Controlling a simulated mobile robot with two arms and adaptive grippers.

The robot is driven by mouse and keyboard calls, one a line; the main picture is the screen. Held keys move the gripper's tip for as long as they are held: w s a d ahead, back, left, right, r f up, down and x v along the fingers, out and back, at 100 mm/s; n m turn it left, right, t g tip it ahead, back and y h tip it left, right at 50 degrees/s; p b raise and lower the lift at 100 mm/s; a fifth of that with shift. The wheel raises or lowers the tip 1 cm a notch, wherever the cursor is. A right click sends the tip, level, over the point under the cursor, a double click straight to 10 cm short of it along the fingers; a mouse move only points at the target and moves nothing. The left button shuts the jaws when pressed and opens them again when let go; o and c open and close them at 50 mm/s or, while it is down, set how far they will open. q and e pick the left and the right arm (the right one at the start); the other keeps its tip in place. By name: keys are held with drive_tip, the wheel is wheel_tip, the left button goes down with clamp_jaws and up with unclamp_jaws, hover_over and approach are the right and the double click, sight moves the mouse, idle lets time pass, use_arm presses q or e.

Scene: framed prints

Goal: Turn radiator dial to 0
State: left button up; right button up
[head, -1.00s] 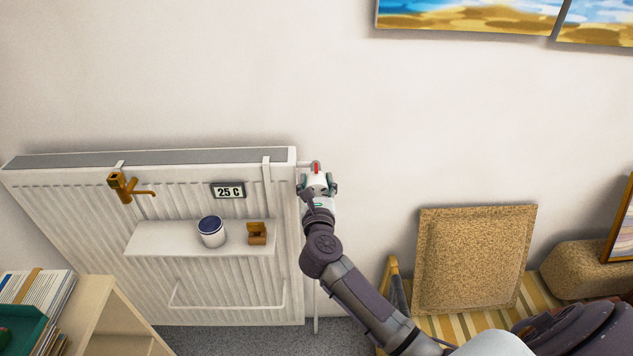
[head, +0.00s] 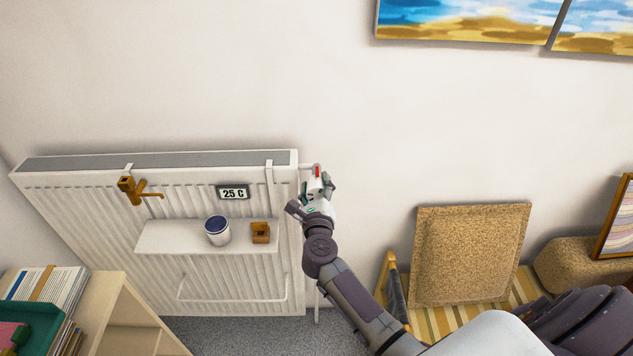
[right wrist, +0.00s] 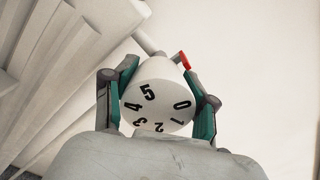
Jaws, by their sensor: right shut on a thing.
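The radiator dial (head: 314,186) is a white knob at the radiator's upper right corner. In the right wrist view the dial (right wrist: 155,98) shows black digits 0 to 5 on its face. A red marker (right wrist: 184,61) stands at its upper right edge, between the 5 and the 0 and nearer the 0; the marker also shows in the head view (head: 317,171). My right gripper (head: 317,195) is shut on the dial, with one green-sided finger on each side of it in the right wrist view (right wrist: 158,104). My left gripper is not in view.
The white radiator (head: 90,200) carries a shelf (head: 185,238) with a jar (head: 217,230) and a small brown object (head: 261,233). A display (head: 233,193) reads 25 C.

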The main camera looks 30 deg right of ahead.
drive_tip(key=shift+a+f, duration=0.1)
drive_tip(key=shift+f, duration=0.1)
idle(0.3)
drive_tip(key=o, duration=1.1)
drive_tip(key=shift+s+r, duration=0.1)
drive_tip(key=shift+r, duration=0.05)
drive_tip(key=shift+o, duration=0.2)
drive_tip(key=v, duration=1.2)
